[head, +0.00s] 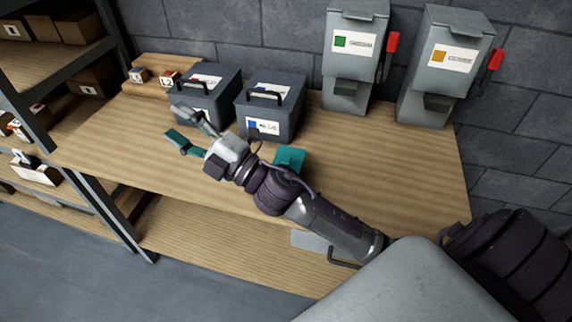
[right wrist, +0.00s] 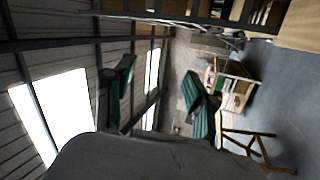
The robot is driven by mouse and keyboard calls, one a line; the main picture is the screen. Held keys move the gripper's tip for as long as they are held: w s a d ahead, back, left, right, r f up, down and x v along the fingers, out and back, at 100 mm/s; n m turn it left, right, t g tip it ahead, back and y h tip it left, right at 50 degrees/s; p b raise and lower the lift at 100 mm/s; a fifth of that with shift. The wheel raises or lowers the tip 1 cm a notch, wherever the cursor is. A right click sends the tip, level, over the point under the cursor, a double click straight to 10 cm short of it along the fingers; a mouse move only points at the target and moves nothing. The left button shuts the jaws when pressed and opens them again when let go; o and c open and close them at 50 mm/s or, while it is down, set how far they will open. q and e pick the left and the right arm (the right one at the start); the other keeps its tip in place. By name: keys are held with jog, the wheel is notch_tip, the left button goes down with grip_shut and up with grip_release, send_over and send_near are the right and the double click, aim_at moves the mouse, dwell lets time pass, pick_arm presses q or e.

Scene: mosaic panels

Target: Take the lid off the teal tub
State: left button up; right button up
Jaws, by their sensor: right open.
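A small teal object (head: 289,157), which looks like the teal tub, stands on the workbench just behind my right forearm. The arm hides its lower part, and I cannot tell the lid from the body. My right gripper (head: 177,119) is open and empty, to the left of the teal object and well apart from it, in front of the dark boxes. Its teal-padded fingers also show spread in the right wrist view (right wrist: 158,95), with only the distant room between them. My left gripper is not in view.
Two dark grey boxes with handled lids, a left one (head: 209,80) and a right one (head: 283,111), stand behind my right arm. Two grey dispensers with red levers (head: 349,75) (head: 440,85) stand against the wall. The workbench (head: 400,165) is clear at right. Shelves (head: 60,55) stand at left.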

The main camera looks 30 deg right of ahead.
jog(key=s+a+r+n+g+y, duration=0.1)
jog(key=a+r+n+g+y, duration=0.1)
jog(key=a+n+g+y, duration=0.55)
jog(key=n+g+h+p, duration=0.2)
jog(key=n+g+h, duration=1.15)
jog(key=h, duration=0.55)
send_over(286, 159)
jog(key=shift+n+t, duration=0.8)
jog(key=f, duration=1.7)
jog(key=shift+s+d, duration=0.1)
jog(key=shift+s, duration=0.1)
jog(key=f+p, duration=0.1)
jog(key=f, duration=0.1)
jog(key=f+p, duration=0.2)
jog(key=shift+w+f, duration=0.2)
jog(key=shift+f, duration=0.5)
jog(key=c, duration=1)
jog(key=shift+c, duration=0.2)
